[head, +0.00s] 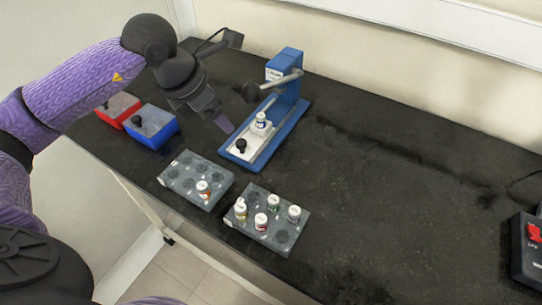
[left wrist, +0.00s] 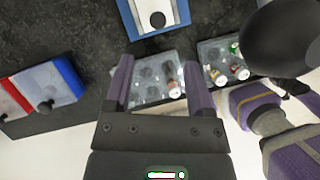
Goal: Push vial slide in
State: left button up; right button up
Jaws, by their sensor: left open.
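The blue press (head: 290,92) stands on the black table, with a grey lever arm at its top. Its white vial slide (head: 250,143) lies on the blue base, with a black knob (head: 241,145) at the near end. A white-capped vial (head: 261,120) stands upright on the slide. My left gripper (head: 224,122) is just left of the slide, empty and apart from the knob. In the left wrist view its two fingers are spread open, and the slide (left wrist: 174,10) and knob (left wrist: 157,20) show beyond them at the top edge. My right gripper is not in view.
Two grey vial racks, one (head: 181,187) with one vial and one (head: 284,242) with several, stand in front of the press. A red box (head: 117,109) and a blue box (head: 151,127) stand at left. A dark control box (head: 524,262) is at far right. The table's right middle is clear.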

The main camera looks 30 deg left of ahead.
aim_at(240, 142)
pick_arm(q)
jog(key=b+x, duration=0.3)
jog(key=x, duration=0.7)
jog(key=shift+a, duration=0.2)
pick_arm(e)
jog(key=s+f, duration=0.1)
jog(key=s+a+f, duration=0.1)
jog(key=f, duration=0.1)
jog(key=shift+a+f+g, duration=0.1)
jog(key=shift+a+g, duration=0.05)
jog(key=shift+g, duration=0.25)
pick_arm(q)
jog(key=shift+c, duration=0.3)
grip_shut()
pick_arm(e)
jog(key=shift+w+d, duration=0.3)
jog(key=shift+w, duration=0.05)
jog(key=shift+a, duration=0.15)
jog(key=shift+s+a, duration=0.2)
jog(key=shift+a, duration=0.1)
